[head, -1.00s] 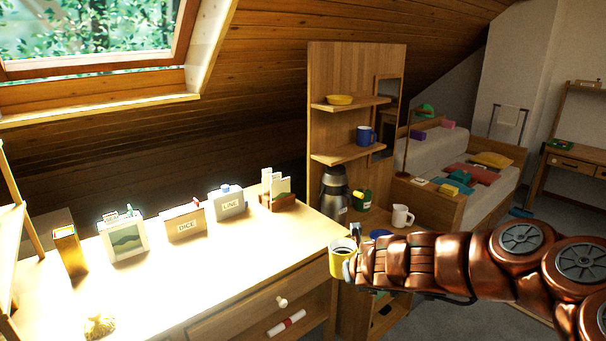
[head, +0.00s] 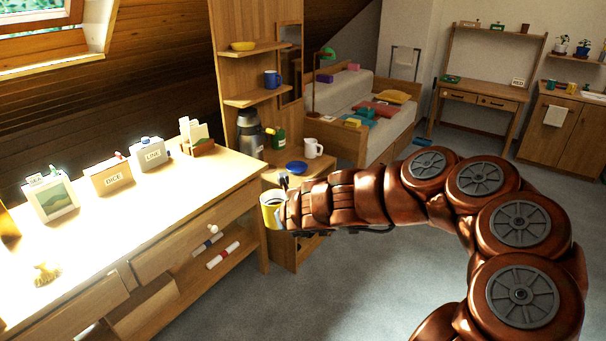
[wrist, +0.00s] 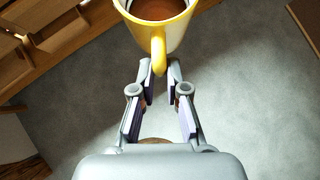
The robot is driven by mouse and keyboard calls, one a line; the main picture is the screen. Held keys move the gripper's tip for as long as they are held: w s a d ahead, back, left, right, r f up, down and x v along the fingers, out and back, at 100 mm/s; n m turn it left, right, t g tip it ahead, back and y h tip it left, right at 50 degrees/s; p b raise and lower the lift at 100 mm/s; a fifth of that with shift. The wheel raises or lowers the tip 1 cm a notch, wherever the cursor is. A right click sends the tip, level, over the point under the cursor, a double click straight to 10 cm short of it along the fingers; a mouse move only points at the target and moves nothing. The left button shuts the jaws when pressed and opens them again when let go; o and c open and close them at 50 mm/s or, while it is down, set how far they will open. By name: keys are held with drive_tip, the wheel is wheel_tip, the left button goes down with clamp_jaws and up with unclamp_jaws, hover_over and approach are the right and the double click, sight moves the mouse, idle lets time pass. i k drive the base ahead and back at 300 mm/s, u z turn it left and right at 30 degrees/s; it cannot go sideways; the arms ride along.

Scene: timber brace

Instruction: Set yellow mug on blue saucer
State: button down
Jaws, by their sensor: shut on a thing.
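The yellow mug (head: 270,211) is held upright in my gripper (head: 284,212), off the right end of the long desk. In the wrist view the mug (wrist: 176,32) is yellow outside and white inside, with brown contents. My gripper (wrist: 160,84) is shut on its yellow handle, with the floor below. The blue saucer (head: 297,168) lies on the low wooden cabinet top behind my gripper, a little above and right of the mug in the head view. Its top looks empty.
A white mug (head: 313,148) stands just behind the saucer. A dark green canister (head: 278,138) and a steel flask (head: 249,132) stand to its left. A blue mug (head: 271,79) and yellow bowl (head: 243,46) sit on shelves above.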

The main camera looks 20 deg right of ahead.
sight(299, 170)
drive_tip(key=z, duration=0.5)
drive_tip(key=i, duration=1.85)
drive_tip(key=u, duration=0.55)
